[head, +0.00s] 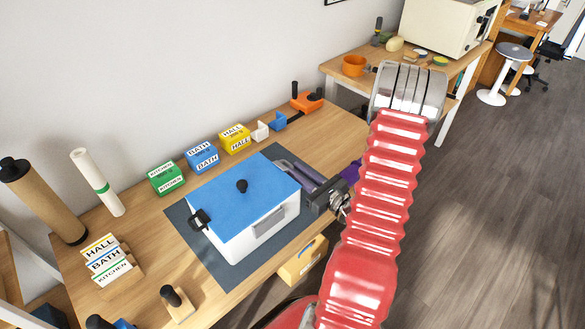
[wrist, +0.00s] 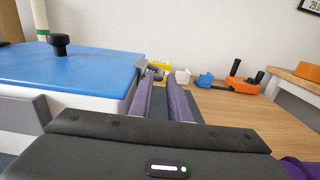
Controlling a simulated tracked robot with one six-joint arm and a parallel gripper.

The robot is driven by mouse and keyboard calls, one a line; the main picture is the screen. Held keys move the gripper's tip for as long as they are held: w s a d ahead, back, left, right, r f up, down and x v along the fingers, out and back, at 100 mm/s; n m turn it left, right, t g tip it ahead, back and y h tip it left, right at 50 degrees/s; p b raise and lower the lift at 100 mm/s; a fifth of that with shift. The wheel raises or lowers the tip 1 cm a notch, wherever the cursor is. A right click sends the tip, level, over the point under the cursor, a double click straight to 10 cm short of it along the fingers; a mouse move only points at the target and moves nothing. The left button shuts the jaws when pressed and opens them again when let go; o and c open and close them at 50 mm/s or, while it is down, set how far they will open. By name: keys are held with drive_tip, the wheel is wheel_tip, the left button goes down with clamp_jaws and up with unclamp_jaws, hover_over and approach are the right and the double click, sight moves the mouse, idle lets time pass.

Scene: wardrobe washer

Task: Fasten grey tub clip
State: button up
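The tub (head: 239,250) is white with a blue lid (head: 243,195) and a black knob. In the wrist view the lid (wrist: 70,68) lies on the left. A small grey piece, apparently the grey clip (wrist: 152,70), shows at the lid's right edge, just beyond my fingertips; its exact position is unclear. A black clip (head: 200,219) sticks out at the tub's left end. My gripper (wrist: 159,80) is open and empty, its purple fingers parallel with a gap between them, beside the tub's right end. I cannot tell whether it touches the clip.
The tub stands on a dark mat (head: 180,217) on a wooden table (head: 330,135). Green, blue and yellow labelled boxes (head: 234,138) line the back, with an orange holder (head: 307,101) at the far corner. A yellow box (head: 302,262) is at the front edge.

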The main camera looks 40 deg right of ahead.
drive_tip(key=shift+w, duration=1.25)
clamp_jaws()
